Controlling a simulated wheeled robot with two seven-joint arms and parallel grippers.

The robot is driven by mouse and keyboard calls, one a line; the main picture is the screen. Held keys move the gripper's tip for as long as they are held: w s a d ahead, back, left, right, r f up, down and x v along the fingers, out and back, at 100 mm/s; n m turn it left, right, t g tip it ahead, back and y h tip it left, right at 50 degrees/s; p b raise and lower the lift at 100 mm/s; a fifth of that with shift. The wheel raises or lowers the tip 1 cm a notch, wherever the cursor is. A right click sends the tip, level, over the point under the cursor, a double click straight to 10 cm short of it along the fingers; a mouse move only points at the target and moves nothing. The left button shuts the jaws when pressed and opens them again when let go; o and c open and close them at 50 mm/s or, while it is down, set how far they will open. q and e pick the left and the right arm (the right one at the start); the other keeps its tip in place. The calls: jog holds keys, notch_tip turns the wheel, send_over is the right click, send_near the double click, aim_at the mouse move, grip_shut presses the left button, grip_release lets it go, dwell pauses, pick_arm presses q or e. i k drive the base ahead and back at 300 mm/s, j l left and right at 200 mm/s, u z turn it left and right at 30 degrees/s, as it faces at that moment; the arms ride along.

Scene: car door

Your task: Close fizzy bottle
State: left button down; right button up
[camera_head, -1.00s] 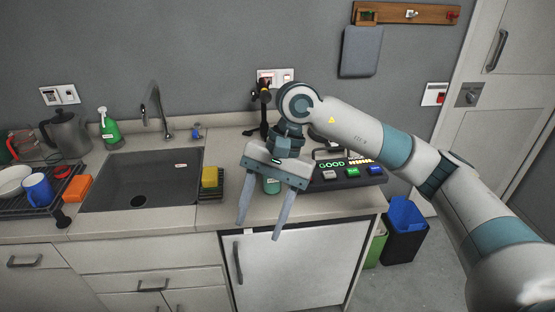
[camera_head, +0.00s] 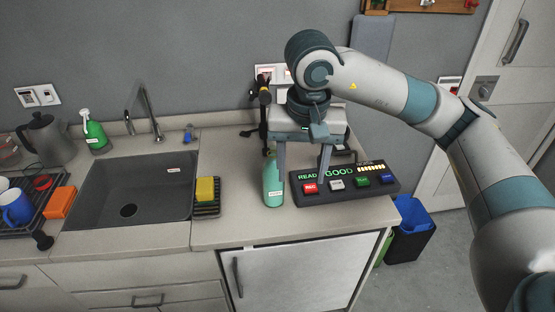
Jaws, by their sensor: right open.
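A teal-green bottle (camera_head: 273,187) stands upright on the counter, right of the sink. It has a small pale label, and its top lies close to a dark stand behind it, so I cannot tell whether a cap is on. My right gripper (camera_head: 300,178) points down with its two fingers spread and nothing between them. My left gripper is not in view.
A black panel (camera_head: 348,184) with coloured buttons and a lit "GOOD" display sits right of the bottle. A black stand (camera_head: 264,115) is behind. A sponge (camera_head: 205,190) lies on a rack by the sink (camera_head: 130,185). The counter's front strip is clear.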

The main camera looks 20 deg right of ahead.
aim_at(273, 192)
jog(key=i+l, duration=0.2)
jog(key=i, duration=0.3)
jog(key=i+l, duration=0.15)
jog(key=i, duration=0.3)
